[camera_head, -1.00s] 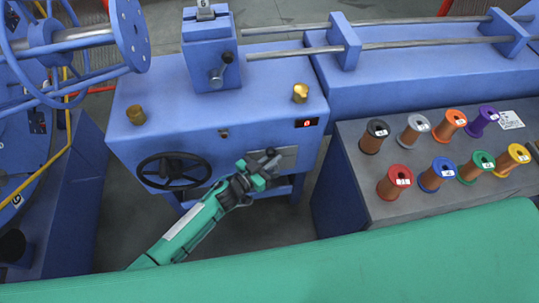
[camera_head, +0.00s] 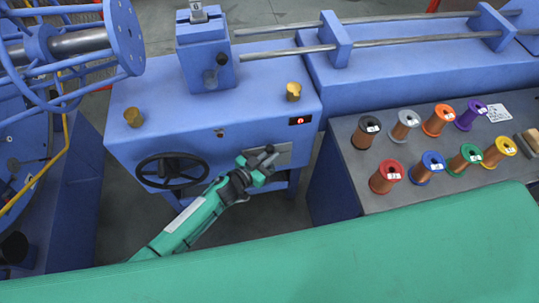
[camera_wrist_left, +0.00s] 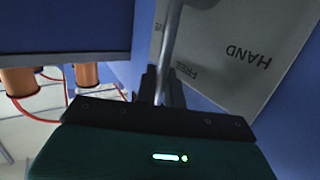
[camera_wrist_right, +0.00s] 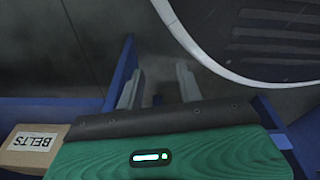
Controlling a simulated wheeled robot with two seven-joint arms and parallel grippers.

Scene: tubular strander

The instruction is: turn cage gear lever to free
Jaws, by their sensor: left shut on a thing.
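The cage gear lever (camera_head: 268,152) is a short metal rod with a dark knob, in front of a grey label plate (camera_head: 284,154) on the blue machine's front. In the left wrist view the plate (camera_wrist_left: 240,50) carries the words FREE and HAND, seen upside down. The lever's rod (camera_wrist_left: 170,45) runs down between my left fingers. My left gripper (camera_head: 262,168) is shut on the lever, with its fingertips (camera_wrist_left: 160,85) on the rod near FREE. My right gripper (camera_wrist_right: 158,88) is out of the head view; in its wrist view its fingers are apart and empty.
A black handwheel (camera_head: 172,171) sits left of my left gripper. Several wire spools (camera_head: 387,177) stand on a grey bench at the right. A BELTS box (camera_wrist_right: 35,145) lies near my right gripper.

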